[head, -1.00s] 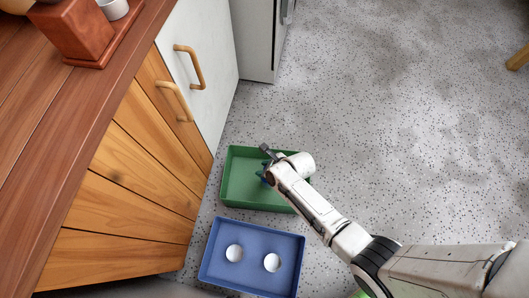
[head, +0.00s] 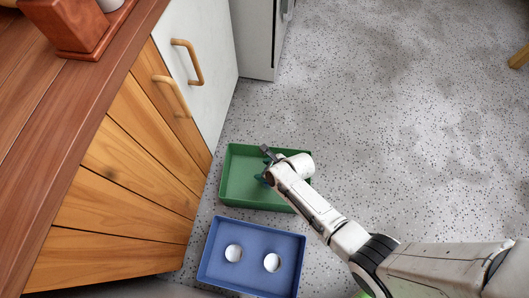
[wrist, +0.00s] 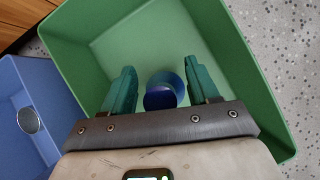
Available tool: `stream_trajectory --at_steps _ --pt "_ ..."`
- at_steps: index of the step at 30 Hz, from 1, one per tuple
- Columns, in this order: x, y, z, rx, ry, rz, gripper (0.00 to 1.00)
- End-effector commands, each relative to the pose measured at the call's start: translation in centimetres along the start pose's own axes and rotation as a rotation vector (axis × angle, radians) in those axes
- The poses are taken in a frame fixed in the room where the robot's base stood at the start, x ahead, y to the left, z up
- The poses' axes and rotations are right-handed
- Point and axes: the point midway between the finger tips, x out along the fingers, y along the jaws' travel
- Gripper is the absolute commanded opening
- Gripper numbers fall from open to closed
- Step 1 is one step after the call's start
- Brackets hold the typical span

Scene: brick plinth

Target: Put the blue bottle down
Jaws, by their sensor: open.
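The blue bottle (wrist: 160,97) is inside the green tray (wrist: 80,32), seen nearly end-on from above in the wrist view. My gripper (wrist: 159,66) is open, with one teal finger on each side of the bottle and a visible gap to each. The bottle's lower part is hidden, so how it meets the tray floor cannot be told. In the head view my gripper (head: 265,178) is low over the green tray (head: 237,160), and my arm hides most of what is under it.
A blue tray (head: 212,262) with two round white-topped things stands on the floor nearer me.

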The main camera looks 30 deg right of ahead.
Motion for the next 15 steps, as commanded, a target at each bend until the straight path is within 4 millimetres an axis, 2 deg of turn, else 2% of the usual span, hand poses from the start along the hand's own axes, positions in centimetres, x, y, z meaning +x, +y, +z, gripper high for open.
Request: stream_trajectory --at_steps 5,15 --pt "-1.7 0.0 0.2 0.002 0.0 -0.001 0.6" --pt "-8.2 0.0 0.3 0.002 0.0 -0.001 0.6"
